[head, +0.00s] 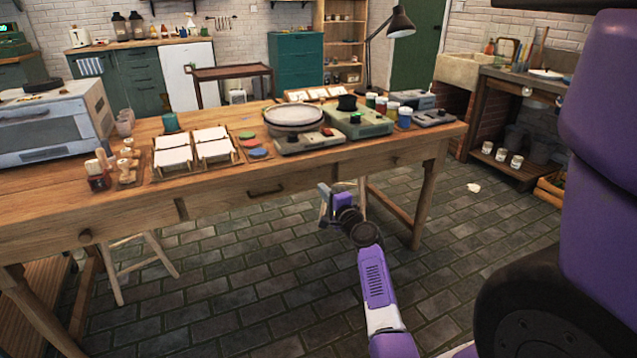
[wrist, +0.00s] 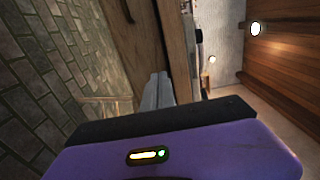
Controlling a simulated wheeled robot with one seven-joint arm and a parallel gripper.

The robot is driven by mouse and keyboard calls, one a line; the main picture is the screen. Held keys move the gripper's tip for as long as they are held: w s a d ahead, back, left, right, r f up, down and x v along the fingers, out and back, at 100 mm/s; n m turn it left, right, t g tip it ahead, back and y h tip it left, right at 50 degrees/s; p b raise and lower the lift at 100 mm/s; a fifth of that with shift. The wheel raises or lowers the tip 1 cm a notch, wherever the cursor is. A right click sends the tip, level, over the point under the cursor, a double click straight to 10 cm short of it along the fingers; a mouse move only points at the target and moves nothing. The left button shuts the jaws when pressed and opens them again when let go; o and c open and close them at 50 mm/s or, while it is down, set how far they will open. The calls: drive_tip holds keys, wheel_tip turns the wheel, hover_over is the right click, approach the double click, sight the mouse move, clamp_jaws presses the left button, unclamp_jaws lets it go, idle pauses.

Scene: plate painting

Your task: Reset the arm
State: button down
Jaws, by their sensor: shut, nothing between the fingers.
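My gripper (head: 325,205) is at the end of my purple and white arm, in front of the wooden table (head: 220,207) and below the level of its top. It is shut and empty, and it appears apart from the table. In the wrist view the shut grey fingers (wrist: 157,92) point toward the table's edge, and the view is turned on its side.
The table holds a turntable (head: 295,117), a green device (head: 358,124), paint jars (head: 392,110), white tiles on racks (head: 193,148) and a toaster oven (head: 50,125). A stool (head: 140,262) stands under the table. The tiled floor (head: 250,310) in front is clear.

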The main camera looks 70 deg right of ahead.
drive_tip(key=shift+v, duration=1.1)
